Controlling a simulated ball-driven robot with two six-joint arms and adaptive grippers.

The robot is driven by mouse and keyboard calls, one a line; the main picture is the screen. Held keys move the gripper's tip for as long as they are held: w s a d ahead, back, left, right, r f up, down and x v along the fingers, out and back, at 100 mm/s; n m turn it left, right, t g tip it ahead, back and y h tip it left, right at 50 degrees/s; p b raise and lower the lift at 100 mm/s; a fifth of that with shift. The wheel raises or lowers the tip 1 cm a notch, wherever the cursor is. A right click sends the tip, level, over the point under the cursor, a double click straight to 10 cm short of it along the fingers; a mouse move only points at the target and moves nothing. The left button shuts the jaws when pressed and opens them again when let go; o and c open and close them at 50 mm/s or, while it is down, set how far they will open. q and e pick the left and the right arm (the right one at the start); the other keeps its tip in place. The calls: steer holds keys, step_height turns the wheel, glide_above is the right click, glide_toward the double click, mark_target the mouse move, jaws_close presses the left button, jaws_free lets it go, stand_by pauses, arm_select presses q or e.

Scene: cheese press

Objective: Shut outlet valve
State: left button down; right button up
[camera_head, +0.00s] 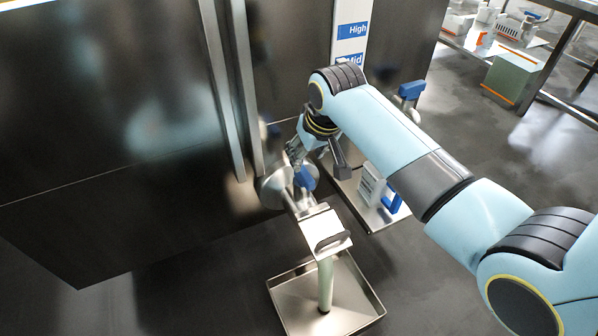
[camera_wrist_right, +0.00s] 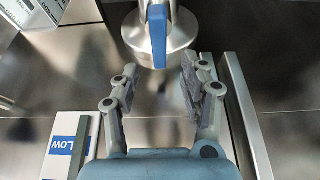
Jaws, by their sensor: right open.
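The outlet valve's blue handle (camera_head: 305,178) is on the steel outlet pipe, by a round flange (camera_head: 270,188) low on the dark steel vat. In the right wrist view the blue handle (camera_wrist_right: 157,35) lies ahead of the fingers, pointing toward the gap between them. My right gripper (camera_head: 296,152) is beside the valve, partly hidden by its own wrist in the head view. In the wrist view the right gripper (camera_wrist_right: 158,66) is open and empty, one finger to each side of the handle's line. A pale green column (camera_head: 325,284) runs from the steel spout (camera_head: 325,231) down to the tray. My left gripper is out of view.
A shallow steel tray (camera_head: 374,302) sits on the floor under the spout. Steel uprights (camera_head: 243,85) stand close left of the gripper. A level strip (camera_head: 351,31) reads High and Mid; a Low label (camera_wrist_right: 66,145) shows in the wrist view. A blue-handled item (camera_head: 391,201) stands at right.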

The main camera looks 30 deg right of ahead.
mark_target(303, 169)
steer(key=b+x, duration=0.1)
steer(key=x, duration=0.2)
steer(key=b+x, duration=0.1)
steer(key=x, duration=0.2)
steer(key=shift+f+b, duration=0.4)
steer(key=shift+f, duration=0.05)
steer(key=shift+w+d+f, duration=0.1)
steer(key=shift+w+f, duration=0.15)
steer(key=shift+f, duration=0.1)
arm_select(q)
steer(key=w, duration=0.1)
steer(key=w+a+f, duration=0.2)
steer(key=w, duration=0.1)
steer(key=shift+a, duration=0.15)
arm_select(e)
jaws_close()
